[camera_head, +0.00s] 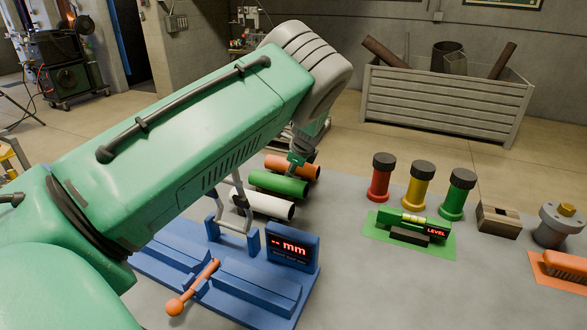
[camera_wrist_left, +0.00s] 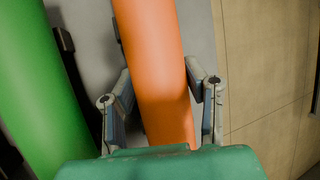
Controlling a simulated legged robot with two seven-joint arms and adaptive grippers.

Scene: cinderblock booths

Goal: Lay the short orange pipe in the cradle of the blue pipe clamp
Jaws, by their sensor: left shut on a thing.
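The short orange pipe (camera_head: 307,171) lies at the far end of a row of pipes in the head view, partly hidden by my left arm. My left gripper (camera_head: 300,160) is at this pipe, its fingers mostly hidden there. In the left wrist view the orange pipe (camera_wrist_left: 155,60) runs between the two fingers of my left gripper (camera_wrist_left: 160,105), which is shut on it. The blue pipe clamp (camera_head: 252,290) stands at the front of the table, with an orange-handled lever and a display reading "-- mm". My arm covers its left part. My right gripper is not in view.
A green pipe (camera_head: 280,184) and a white pipe (camera_head: 262,203) lie between the orange pipe and the clamp. Red (camera_head: 380,178), yellow and green capped cylinders, a green level (camera_head: 413,225) and a wooden block (camera_head: 498,220) stand to the right. Bare tabletop lies right of the clamp.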

